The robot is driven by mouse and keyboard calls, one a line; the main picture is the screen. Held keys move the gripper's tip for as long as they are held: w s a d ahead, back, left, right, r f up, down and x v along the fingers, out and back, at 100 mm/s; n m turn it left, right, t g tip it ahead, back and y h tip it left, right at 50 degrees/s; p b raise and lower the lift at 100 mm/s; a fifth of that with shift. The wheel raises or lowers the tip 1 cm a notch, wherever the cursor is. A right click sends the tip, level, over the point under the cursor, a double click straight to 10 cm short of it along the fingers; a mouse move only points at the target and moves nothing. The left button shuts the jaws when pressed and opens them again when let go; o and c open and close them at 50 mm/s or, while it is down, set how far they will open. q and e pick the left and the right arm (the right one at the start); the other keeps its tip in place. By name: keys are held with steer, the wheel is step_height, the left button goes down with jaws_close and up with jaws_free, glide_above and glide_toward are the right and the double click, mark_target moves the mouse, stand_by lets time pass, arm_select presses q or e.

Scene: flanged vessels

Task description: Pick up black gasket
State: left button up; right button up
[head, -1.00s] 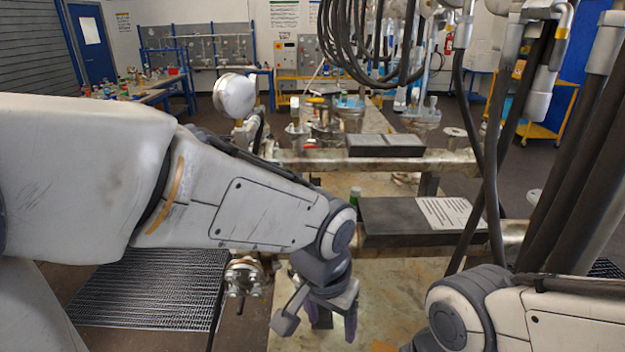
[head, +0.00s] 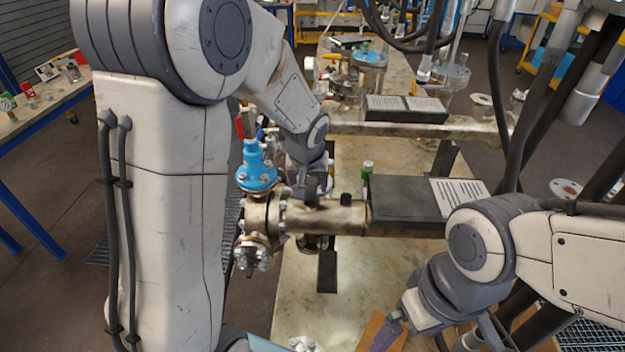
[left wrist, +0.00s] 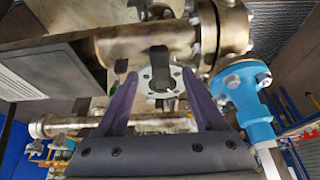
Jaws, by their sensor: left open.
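My left gripper (head: 312,188) is behind the near metal pipe (head: 335,215) in the head view, its fingertips partly hidden by the pipe. In the left wrist view its two purple fingers (left wrist: 163,100) are apart, with a pale ring-shaped flange (left wrist: 160,82) showing between them. I cannot tell whether they touch it. A black piece (left wrist: 159,62) shows at the flange's opening; I cannot tell whether it is the gasket. No black gasket is clearly identifiable in the head view. My right gripper (head: 430,338) is low at the bottom edge, partly cut off.
A blue valve (head: 256,168) stands on the pipe's left end, close to my left arm; it also shows in the left wrist view (left wrist: 243,90). Thick black hoses (head: 500,110) hang at the right.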

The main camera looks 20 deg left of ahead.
mark_target(310, 193)
arm_select(q)
steer(key=x, duration=0.4)
steer(key=shift+f, duration=0.1)
jaws_close()
